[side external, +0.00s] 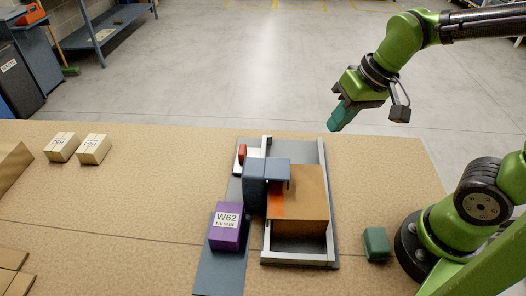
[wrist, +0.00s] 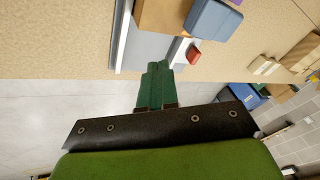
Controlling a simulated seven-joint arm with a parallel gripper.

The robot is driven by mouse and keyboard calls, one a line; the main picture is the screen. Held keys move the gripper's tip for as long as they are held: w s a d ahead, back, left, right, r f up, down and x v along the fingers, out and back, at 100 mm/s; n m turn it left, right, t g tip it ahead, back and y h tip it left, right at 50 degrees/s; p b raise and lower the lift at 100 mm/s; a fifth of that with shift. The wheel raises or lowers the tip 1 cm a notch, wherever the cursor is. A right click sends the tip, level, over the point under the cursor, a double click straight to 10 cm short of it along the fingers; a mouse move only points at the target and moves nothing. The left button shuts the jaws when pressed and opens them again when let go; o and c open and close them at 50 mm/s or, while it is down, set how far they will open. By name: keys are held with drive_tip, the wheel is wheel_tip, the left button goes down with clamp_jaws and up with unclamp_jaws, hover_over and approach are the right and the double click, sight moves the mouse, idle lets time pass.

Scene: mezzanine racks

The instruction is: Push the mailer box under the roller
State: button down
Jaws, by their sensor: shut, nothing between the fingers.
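The brown mailer box (side external: 306,196) lies on the bed between two pale rails (side external: 327,200), with an orange strip (side external: 277,201) at its left side. The blue-grey machine head (side external: 258,183) stands at the box's left, and its arm reaches over the box's far left corner. I cannot make out the roller itself. My gripper (side external: 338,118) is shut and empty, in the air beyond the rails' far end, apart from the box. In the wrist view the shut green fingers (wrist: 155,85) point toward the bed; the box (wrist: 158,16) and head (wrist: 212,19) show at the top.
A purple box marked W62 (side external: 226,227) stands left of the rails. A small red part (side external: 242,153) sits by the head. A green block (side external: 376,244) lies to the right, near my base. Two small cartons (side external: 78,148) stand at the left. The table between them and the machine is clear.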

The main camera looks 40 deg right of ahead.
drive_tip(key=s+d+r+t, duration=0.2)
drive_tip(key=s+r+t, duration=0.1)
drive_tip(key=r, duration=0.1)
drive_tip(key=n+g+y, duration=0.2)
drive_tip(key=g+y, duration=0.2)
drive_tip(key=g, duration=0.5)
hover_over(321, 160)
drive_tip(key=s+d, duration=0.2)
drive_tip(key=s, duration=0.1)
wheel_tip(321, 160, down, 10)
drive_tip(key=w+d+f+y, duration=0.1)
drive_tip(key=d+f+y, duration=0.1)
drive_tip(key=f+y, duration=0.1)
drive_tip(key=w+d+f+n+y, duration=0.1)
drive_tip(key=d+f+y, duration=0.2)
drive_tip(key=y, duration=0.1)
drive_tip(key=w+d+f+y, duration=0.1)
drive_tip(key=d+f+y, duration=0.2)
drive_tip(key=y, duration=0.1)
drive_tip(key=shift+w+f+t, duration=0.15)
drive_tip(key=shift+w+t, duration=0.05)
drive_tip(key=shift+t, duration=0.2)
drive_tip(key=shift+d+f+t+y, duration=0.2)
drive_tip(key=shift+f+t+y, duration=0.1)
drive_tip(key=shift+y, duration=0.2)
drive_tip(key=a, duration=1)
drive_tip(key=shift+s+a, duration=0.85)
drive_tip(key=shift+s, duration=0.25)
drive_tip(key=shift+s+a, duration=0.45)
